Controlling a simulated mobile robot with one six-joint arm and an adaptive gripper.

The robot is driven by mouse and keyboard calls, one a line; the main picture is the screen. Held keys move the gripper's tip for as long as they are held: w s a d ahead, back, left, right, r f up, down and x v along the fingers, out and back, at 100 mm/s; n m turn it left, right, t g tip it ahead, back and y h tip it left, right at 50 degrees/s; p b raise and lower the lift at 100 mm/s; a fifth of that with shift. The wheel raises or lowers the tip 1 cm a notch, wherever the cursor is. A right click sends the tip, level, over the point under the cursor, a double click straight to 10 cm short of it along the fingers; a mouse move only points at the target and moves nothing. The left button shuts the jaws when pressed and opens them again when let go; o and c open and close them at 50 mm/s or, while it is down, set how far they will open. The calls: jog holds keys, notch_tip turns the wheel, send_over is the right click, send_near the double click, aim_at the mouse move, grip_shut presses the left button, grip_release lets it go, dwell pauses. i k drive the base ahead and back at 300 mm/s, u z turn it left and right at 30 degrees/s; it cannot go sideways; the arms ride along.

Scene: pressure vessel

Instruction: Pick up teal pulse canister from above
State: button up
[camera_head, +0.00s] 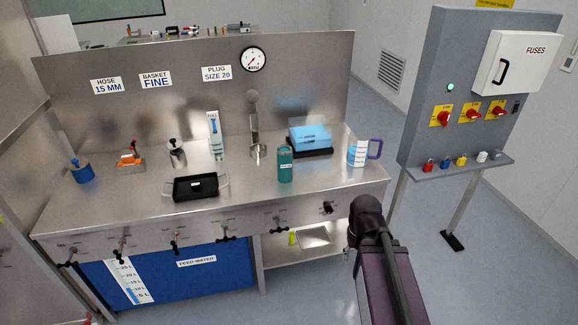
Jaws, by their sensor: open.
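The teal pulse canister (285,166) stands upright on the steel worktop (250,190), near its front edge and right of the middle. It is a teal cylinder with a rounded top and a small white label. Nothing touches it from above. My arm rises from the lower right of the view, to the right of the canister and in front of the bench. The fingers of my gripper do not show in this view.
A blue box on a black tray (310,152) stands just right of and behind the canister. A jug with a purple handle (358,152) is further right. A metal scoop-like tool (257,150) stands behind left. A black two-handled tray (195,187) lies left. Valve handles line the front edge.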

aim_at(284, 152)
jog(key=u, duration=0.05)
jog(key=i, duration=1)
jog(key=z, duration=0.05)
